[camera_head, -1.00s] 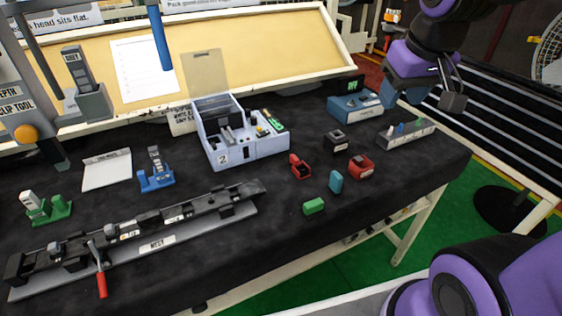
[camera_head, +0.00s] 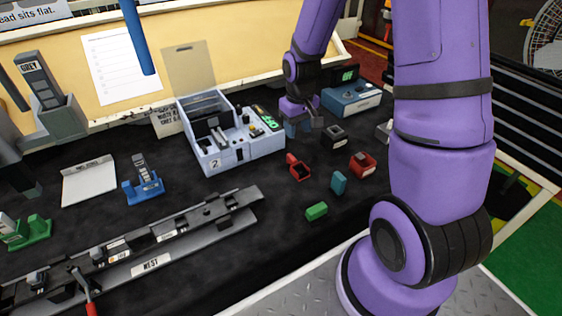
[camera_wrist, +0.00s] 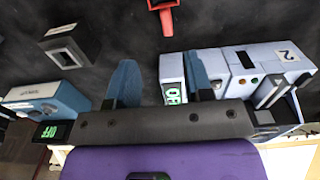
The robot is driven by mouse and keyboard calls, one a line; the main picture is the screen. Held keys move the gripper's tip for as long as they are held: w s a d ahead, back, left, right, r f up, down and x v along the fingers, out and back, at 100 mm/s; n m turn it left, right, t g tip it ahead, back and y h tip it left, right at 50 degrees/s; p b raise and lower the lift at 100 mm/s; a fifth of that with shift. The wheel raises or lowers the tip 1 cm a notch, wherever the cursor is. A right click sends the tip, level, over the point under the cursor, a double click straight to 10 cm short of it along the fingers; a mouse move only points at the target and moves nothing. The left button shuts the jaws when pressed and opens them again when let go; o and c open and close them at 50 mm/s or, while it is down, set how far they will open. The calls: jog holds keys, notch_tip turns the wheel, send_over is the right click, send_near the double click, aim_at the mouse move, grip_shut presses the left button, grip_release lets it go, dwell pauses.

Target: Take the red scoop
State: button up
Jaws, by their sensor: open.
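The red scoop (camera_head: 299,168) lies on the black-covered table in front of the white machine. Part of it shows at the top of the wrist view (camera_wrist: 164,14), cut off by the frame edge. My gripper (camera_head: 304,128) is above the table behind the scoop, near the machine's right side. In the wrist view my gripper (camera_wrist: 160,58) has two blue fingers spread apart with nothing between them. The scoop is beyond the fingertips and apart from them.
The white machine (camera_head: 212,160) stands left of my gripper, and a blue box (camera_head: 352,98) stands behind right. A black block (camera_head: 334,137), a red block (camera_head: 362,164), a teal block (camera_head: 339,182) and a green block (camera_head: 317,211) lie near the scoop. A long rail fixture (camera_head: 150,262) is at front left.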

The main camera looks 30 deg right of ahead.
aim_at(292, 157)
jog(key=shift+w+a+f, duration=0.15)
jog(key=shift+w+f, duration=0.1)
jog(key=shift+f, duration=1.8)
jog(key=shift+w+a+f, duration=0.1)
jog(key=shift+w+f, duration=0.1)
jog(key=shift+f, duration=1.85)
jog(key=shift+w+a+f, duration=0.15)
jog(key=shift+w+f, duration=0.1)
jog(key=shift+f, duration=1.8)
grip_shut()
